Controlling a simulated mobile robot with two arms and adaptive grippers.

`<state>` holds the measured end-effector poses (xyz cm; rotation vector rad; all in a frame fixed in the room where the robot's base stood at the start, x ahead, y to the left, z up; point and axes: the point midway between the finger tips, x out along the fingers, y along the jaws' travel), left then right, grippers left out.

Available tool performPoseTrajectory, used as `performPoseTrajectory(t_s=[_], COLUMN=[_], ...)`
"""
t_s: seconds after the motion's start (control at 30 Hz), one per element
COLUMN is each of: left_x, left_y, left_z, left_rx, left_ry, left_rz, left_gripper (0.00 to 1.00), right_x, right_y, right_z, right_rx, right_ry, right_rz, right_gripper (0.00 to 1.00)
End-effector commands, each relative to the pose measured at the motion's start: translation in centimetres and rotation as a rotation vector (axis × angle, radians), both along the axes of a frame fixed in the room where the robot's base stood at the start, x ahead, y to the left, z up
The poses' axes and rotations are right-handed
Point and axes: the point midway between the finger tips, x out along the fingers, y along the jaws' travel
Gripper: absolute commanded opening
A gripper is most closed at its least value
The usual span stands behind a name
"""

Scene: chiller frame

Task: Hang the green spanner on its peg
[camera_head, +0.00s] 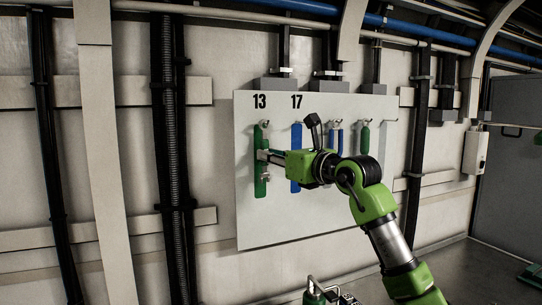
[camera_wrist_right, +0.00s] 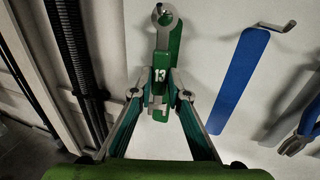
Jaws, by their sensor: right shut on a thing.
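My right gripper (camera_head: 264,157) is at the left part of the white tool board, over the green shape under the number 13. In the wrist view the right gripper (camera_wrist_right: 158,100) is shut on the green spanner (camera_wrist_right: 161,75), marked 13, by its handle. The spanner is upright, its metal ring head at the top. A green painted outline (camera_wrist_right: 175,45) shows behind it on the board. The spanner's peg shows at most as a small tip at the ring; I cannot tell whether it passes through. My left gripper is not in view.
The white board (camera_head: 270,220) has a blue outline (camera_head: 296,165) under 17, with a bare peg (camera_wrist_right: 276,26) above it in the wrist view. Blue-handled pliers (camera_wrist_right: 301,136) hang further right. Dark vertical pipes (camera_head: 172,150) stand left of the board.

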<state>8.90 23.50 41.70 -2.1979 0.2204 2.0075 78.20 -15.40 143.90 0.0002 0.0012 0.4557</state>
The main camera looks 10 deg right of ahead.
Motion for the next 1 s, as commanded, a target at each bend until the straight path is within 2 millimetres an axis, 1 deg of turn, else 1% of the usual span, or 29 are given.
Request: performPoseTrajectory(t_s=[0.33,0.37,0.4,0.43,0.8,0.87,1.0], left_x=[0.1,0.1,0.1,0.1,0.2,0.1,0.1], left_y=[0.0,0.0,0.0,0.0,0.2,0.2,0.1], left_z=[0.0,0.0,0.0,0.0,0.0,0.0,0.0], left_rx=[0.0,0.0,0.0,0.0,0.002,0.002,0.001], left_ry=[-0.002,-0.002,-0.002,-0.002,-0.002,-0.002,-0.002], left_rz=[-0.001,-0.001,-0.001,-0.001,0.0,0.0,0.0], left_gripper=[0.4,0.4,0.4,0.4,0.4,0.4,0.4], right_x=[0.0,0.0,0.0,0.0,-0.2,-0.4,-2.0], right_y=[0.0,0.0,0.0,0.0,-0.1,-0.3,-1.0], right_z=[0.1,0.1,0.1,0.1,0.0,0.0,0.0], right_rx=[0.0,0.0,0.0,0.0,0.0,0.0,-0.002], right_ry=[-0.001,-0.001,-0.001,-0.001,0.0,0.0,-0.002], right_rz=[0.0,0.0,0.0,0.0,0.0,0.0,-0.001], right_gripper=[0.0,0.21,0.31,0.35,0.35,0.35,0.35])
